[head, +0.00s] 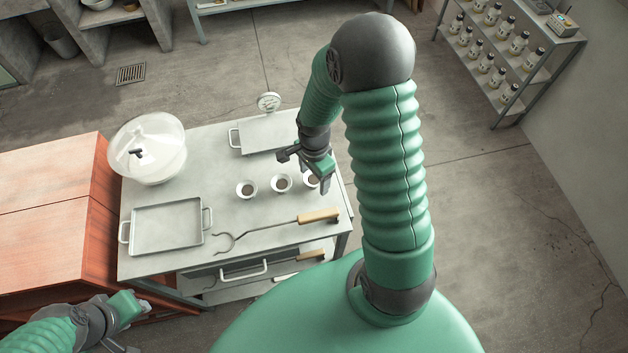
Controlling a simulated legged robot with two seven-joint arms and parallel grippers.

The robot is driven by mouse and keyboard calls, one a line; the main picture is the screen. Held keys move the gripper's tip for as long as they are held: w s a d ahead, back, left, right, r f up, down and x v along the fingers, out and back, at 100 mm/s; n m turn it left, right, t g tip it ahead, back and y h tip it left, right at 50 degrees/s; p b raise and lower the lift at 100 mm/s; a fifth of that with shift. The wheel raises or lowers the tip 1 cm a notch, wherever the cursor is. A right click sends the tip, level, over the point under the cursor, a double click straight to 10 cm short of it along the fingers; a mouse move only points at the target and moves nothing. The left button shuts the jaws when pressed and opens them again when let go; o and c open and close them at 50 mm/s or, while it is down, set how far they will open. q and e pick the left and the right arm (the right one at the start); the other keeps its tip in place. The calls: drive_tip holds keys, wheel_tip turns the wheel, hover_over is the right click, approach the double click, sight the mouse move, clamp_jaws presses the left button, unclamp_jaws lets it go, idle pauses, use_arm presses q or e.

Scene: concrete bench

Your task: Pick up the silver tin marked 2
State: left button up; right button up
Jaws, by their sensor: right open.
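Three small pale round cups stand in a row on the metal table (270,212): a left cup (246,188), a middle cup (281,183) and a right cup (311,179). Each shows a dark brown inside. I can read no number on any of them, and I cannot make out a silver tin marked 2. My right gripper (304,172) is open and empty above the right cup, partly covering it. My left gripper (139,326) is low at the left, off the table, by the wooden cabinet; its jaw state is unclear.
A grey tray (167,227), a round clear-lidded vessel (150,150), a flat box with a dial gauge (268,134) and wooden-handled tongs (275,229) share the table. A wooden cabinet (50,210) adjoins it on the left. Shelves of bottles (510,50) stand far right.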

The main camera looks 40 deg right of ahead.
drive_tip(key=shift+w+f, duration=0.25)
drive_tip(key=shift+f, duration=0.35)
drive_tip(key=shift+s+r, duration=0.1)
drive_tip(key=shift+s, duration=0.05)
drive_tip(key=c, duration=1.4)
